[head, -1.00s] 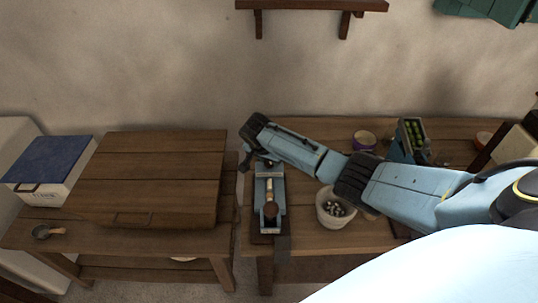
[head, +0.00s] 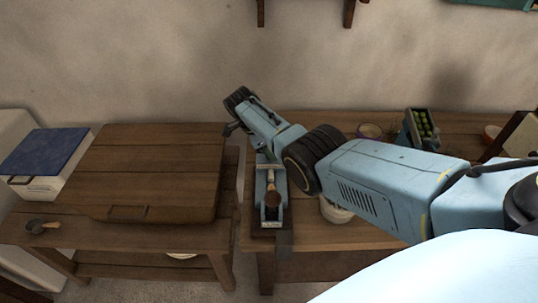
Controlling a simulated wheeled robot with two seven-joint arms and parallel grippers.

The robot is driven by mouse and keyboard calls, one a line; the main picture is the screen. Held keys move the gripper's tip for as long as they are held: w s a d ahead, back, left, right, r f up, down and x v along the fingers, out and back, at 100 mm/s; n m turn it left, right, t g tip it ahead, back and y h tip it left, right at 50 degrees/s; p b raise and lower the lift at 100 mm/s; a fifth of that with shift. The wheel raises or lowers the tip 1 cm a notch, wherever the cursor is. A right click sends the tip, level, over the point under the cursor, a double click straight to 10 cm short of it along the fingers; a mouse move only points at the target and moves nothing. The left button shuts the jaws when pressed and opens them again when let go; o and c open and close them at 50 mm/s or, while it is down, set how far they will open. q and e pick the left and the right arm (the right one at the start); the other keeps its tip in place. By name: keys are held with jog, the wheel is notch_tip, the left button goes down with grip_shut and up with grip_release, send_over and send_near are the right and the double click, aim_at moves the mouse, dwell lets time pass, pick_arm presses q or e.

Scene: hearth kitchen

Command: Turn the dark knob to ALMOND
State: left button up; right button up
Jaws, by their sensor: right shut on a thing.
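A narrow blue-grey device (head: 270,218) stands on the right-hand wooden table near its left end. A pale shaft with a rounded dark brown end (head: 272,198) lies along its trough. My right arm reaches in from the right, across the table to the device's far end. Only a small dark part of my right gripper (head: 231,129) shows beneath the black wrist. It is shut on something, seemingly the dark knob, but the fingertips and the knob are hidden. No ALMOND mark is readable. My left gripper is not in view.
A lower table on the left holds a large wooden box (head: 150,165) and a small metal scoop (head: 42,226). A blue-lidded white box (head: 45,152) stands beside it. A white bowl (head: 335,212) is partly behind my arm. A crate with green items (head: 422,128) stands farther right.

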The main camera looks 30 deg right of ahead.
jog(key=shift+f+m+g+b, duration=0.1)
jog(key=shift+m+g+b, duration=0.4)
jog(key=shift+m+b, duration=0.75)
jog(key=shift+d+y, duration=0.1)
jog(key=shift+y, duration=0.2)
jog(key=o, duration=1)
jog(key=v, duration=1.3)
jog(key=shift+r, duration=0.3)
